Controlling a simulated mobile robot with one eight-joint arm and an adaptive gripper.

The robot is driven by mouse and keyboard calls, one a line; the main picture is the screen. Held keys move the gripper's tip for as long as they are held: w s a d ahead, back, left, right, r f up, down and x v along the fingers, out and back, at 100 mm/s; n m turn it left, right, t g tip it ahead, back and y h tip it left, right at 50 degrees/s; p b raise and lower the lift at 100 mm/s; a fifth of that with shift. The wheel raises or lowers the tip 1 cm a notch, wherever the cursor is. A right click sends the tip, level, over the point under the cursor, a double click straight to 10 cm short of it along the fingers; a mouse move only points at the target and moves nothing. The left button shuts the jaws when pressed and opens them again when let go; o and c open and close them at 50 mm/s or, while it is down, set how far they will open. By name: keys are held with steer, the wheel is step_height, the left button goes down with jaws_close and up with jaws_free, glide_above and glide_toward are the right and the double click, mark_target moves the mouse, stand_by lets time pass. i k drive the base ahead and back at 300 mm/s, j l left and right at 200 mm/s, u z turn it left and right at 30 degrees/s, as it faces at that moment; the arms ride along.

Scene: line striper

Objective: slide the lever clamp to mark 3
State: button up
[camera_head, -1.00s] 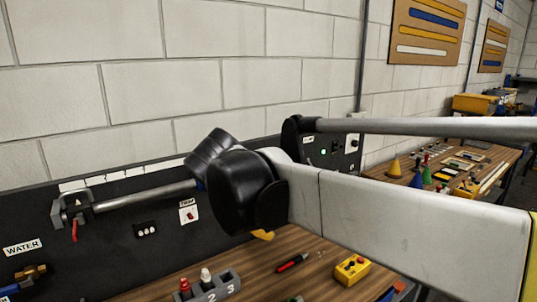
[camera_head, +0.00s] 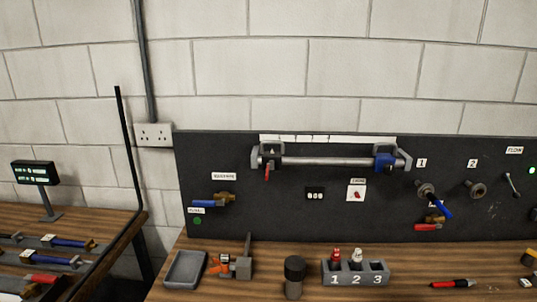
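A horizontal metal rail (camera_head: 325,161) is fixed to a black panel between two grey end brackets. A dark clamp body (camera_head: 269,153) with a red lever (camera_head: 267,172) hanging down sits at the rail's left end, close to the left bracket. A blue block (camera_head: 384,162) sits at the rail's right end. A white strip (camera_head: 330,138) with several divisions runs above the rail; its marks are too small to read. Whether the lever is locked or loose I cannot tell. My gripper is not in view.
The black panel (camera_head: 230,150) also carries valves with blue and red handles. On the bench below stand a grey tray (camera_head: 185,268), a dark cylinder (camera_head: 294,277) and a holder numbered 1 to 3 (camera_head: 353,279). Nothing blocks the front of the rail in this view.

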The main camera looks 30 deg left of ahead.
mark_target(267, 156)
steer(key=u, duration=1.35)
